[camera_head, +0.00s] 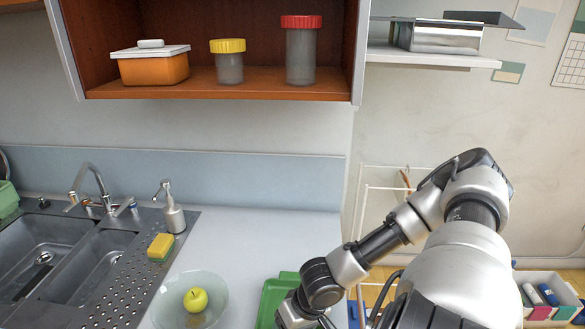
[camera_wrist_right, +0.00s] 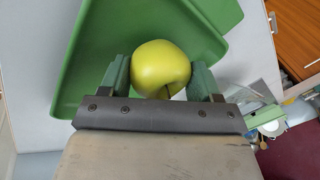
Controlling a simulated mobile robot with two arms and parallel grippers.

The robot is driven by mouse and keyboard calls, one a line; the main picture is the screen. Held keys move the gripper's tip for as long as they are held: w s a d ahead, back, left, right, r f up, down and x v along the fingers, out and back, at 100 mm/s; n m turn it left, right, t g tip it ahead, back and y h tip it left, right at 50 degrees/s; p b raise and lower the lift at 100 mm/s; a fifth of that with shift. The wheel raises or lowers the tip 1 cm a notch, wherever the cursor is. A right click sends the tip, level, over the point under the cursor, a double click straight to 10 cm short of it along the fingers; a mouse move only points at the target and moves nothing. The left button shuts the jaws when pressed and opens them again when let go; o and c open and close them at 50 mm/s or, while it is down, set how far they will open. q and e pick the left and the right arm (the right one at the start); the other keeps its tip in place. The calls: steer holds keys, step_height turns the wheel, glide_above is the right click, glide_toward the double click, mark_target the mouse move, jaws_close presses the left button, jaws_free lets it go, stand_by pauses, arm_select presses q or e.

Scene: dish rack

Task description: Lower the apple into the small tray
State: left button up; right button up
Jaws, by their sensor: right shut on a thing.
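In the right wrist view a yellow-green apple (camera_wrist_right: 160,68) sits between the fingers of my right gripper (camera_wrist_right: 159,75), which is shut on it. A green tray (camera_wrist_right: 80,70) lies behind the apple in that view, with the apple over its inside. How far the apple is from the tray floor I cannot tell. In the head view the green tray (camera_head: 270,300) shows at the bottom, partly covered by my right arm. The right gripper is out of the head view. My left gripper is not in view.
Another yellow-green apple (camera_head: 195,299) lies in a glass bowl (camera_head: 170,306) left of the tray. A sink (camera_head: 95,262), yellow sponge (camera_head: 160,246) and soap dispenser (camera_head: 174,215) stand further left. The counter (camera_head: 262,235) behind the tray is clear. A shelf (camera_head: 230,88) hangs above.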

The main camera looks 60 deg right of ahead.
steer(key=shift+f, duration=0.5)
steer(key=o, duration=1)
steer(key=shift+r, duration=0.1)
steer(key=v, duration=1)
steer(key=shift+s+r+p, duration=0.1)
steer(key=shift+r+p, duration=0.25)
steer(key=shift+p, duration=0.05)
